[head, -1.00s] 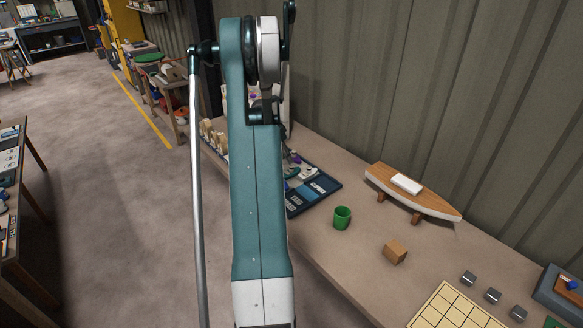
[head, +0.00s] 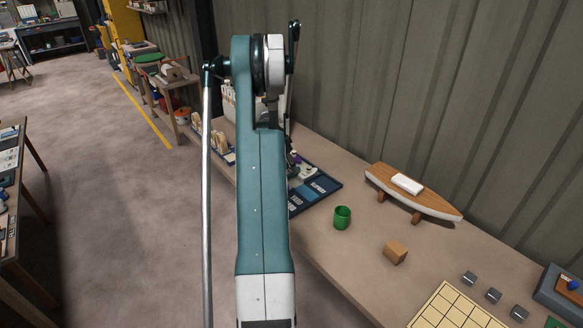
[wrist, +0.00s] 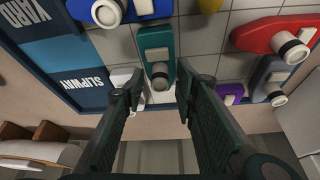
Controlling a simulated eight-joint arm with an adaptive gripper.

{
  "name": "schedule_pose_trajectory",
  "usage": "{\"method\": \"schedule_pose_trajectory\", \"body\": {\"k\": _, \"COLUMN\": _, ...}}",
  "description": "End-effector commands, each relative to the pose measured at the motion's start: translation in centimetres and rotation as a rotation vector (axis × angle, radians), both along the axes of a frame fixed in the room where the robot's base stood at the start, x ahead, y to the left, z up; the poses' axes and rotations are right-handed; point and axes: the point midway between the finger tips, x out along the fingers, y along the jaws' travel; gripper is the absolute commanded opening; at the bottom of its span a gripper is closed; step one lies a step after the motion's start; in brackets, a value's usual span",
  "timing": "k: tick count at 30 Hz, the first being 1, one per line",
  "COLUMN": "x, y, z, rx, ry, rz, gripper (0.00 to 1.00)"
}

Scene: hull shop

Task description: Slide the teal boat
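The teal boat (wrist: 154,44) lies on the gridded board (wrist: 204,38) at the top middle of the wrist view, with a round grey peg (wrist: 160,76) at its near end. My gripper (wrist: 158,92) is open, with its two fingertips apart, one on each side of the boat's near end. Nothing is held between them. I cannot tell how high the fingertips are above the board. The board also shows in the head view (head: 322,190), where my arm hides most of it, and I cannot make out the teal boat there.
Around the teal boat are a blue boat (wrist: 96,12), a red boat (wrist: 262,36), a grey boat (wrist: 268,76), a purple piece (wrist: 231,90) and a white piece (wrist: 121,76). A blue SLIPWAY panel (wrist: 78,84) lies left. A green cup (head: 342,218) and wooden block (head: 395,252) stand nearby.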

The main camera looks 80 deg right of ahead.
Motion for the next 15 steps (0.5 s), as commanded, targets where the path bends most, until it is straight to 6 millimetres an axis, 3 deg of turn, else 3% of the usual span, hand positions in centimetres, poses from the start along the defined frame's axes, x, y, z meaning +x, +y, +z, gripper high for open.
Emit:
{"method": "schedule_pose_trajectory", "body": {"k": 5, "x": -0.01, "y": 0.00, "z": 0.01, "rx": 0.000, "ry": 0.000, "rz": 0.000, "gripper": 0.29}}
{"method": "schedule_pose_trajectory", "body": {"k": 12, "x": -0.13, "y": 0.09, "z": 0.00, "rx": 0.001, "ry": 0.001, "rz": -0.001, "gripper": 0.00}}
{"method": "schedule_pose_trajectory", "body": {"k": 15, "x": -0.24, "y": 0.12, "z": 0.00, "rx": 0.003, "ry": 0.002, "rz": -0.002, "gripper": 0.00}}
